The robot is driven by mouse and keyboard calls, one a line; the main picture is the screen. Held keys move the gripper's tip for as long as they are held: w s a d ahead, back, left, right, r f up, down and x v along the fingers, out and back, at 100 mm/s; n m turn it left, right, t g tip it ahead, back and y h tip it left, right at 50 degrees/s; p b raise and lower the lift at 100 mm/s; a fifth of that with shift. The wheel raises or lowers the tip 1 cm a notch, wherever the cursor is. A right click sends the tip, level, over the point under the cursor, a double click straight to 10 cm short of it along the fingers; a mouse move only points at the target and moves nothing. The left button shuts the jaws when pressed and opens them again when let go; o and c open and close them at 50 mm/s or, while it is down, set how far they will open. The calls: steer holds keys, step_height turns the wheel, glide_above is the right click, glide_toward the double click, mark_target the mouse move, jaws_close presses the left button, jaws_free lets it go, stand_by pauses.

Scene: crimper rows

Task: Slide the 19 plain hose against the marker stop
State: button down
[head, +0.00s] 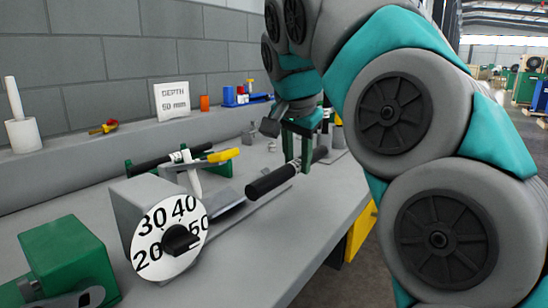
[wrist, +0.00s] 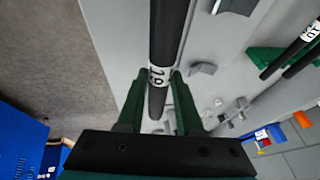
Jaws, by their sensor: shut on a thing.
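My gripper (head: 305,165) is shut on a black hose (head: 268,183) and holds it low over the bench. In the wrist view the same hose (wrist: 171,30) runs between the green fingers (wrist: 162,76), with a white label reading 19 (wrist: 158,78) at the grip. A short hose end sticks out past the fingers. A grey box with a white 20–50 dial (head: 168,240) stands at the near left. The hose's free end points toward this unit, with a gap between. I cannot tell which part is the stop.
Other black hoses (head: 160,160) lie on a green rack, also visible in the wrist view (wrist: 290,52). A sign (head: 172,101) reads DEPTH 50 mm. A green block (head: 65,262) stands at the near left corner. The bench front (head: 290,240) is clear.

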steer(key=s+d, duration=0.4)
steer(key=d, duration=0.1)
steer(key=w+a+f+p, duration=0.1)
steer(key=w+a, duration=0.2)
steer(key=a, duration=0.1)
steer(key=w+a+f+p, duration=0.1)
steer(key=w+a+f, duration=0.1)
steer(key=w+a, duration=0.2)
steer(key=w+a+f, duration=0.2)
steer(key=w+a, duration=0.2)
steer(key=a, duration=0.1)
steer(key=shift+w+p, duration=0.1)
steer(key=shift+p, duration=0.3)
steer(key=shift+a+f, duration=0.35)
steer(key=shift+a, duration=0.3)
steer(key=shift+f, duration=0.1)
steer(key=shift+f, duration=0.1)
steer(key=shift+f, duration=0.35)
steer(key=shift+b, duration=0.3)
